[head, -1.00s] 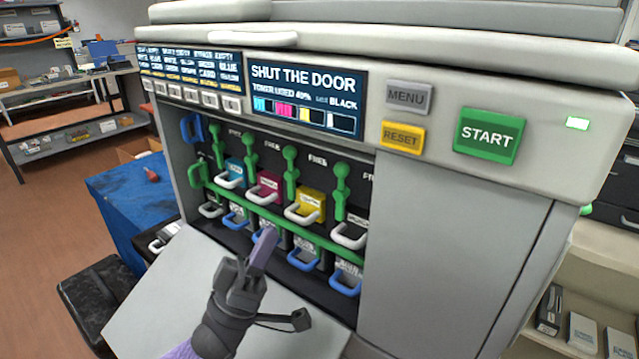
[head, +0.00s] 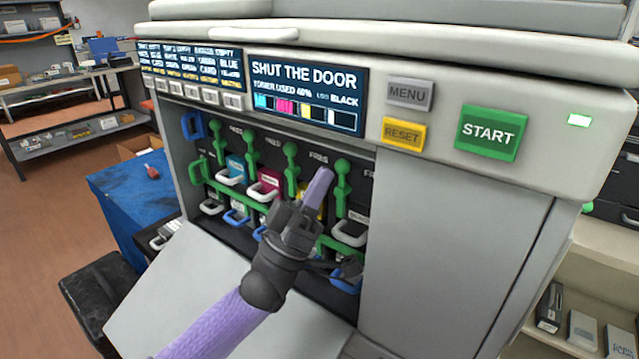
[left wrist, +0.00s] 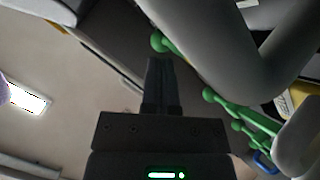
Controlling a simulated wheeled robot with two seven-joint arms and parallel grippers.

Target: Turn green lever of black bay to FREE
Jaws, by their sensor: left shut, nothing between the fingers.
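The green lever (head: 342,182) of the black bay stands upright, its round knob at the top, at the right end of a row of green levers. The black cartridge's white handle (head: 350,234) is below it. My left gripper (head: 321,181) is shut and empty, pointing up in front of the bays, just left of this lever. It partly hides the yellow cartridge (head: 318,212). I cannot tell whether it touches the lever. In the left wrist view, the shut fingers (left wrist: 161,85) point near a green knob (left wrist: 160,43). My right gripper is out of view.
The printer's screen (head: 305,95) reads "SHUT THE DOOR". The grey front door (head: 185,285) is folded down below the bays. A green bar (head: 232,202) runs across under the cartridges. A grey panel (head: 450,245) closes the right side.

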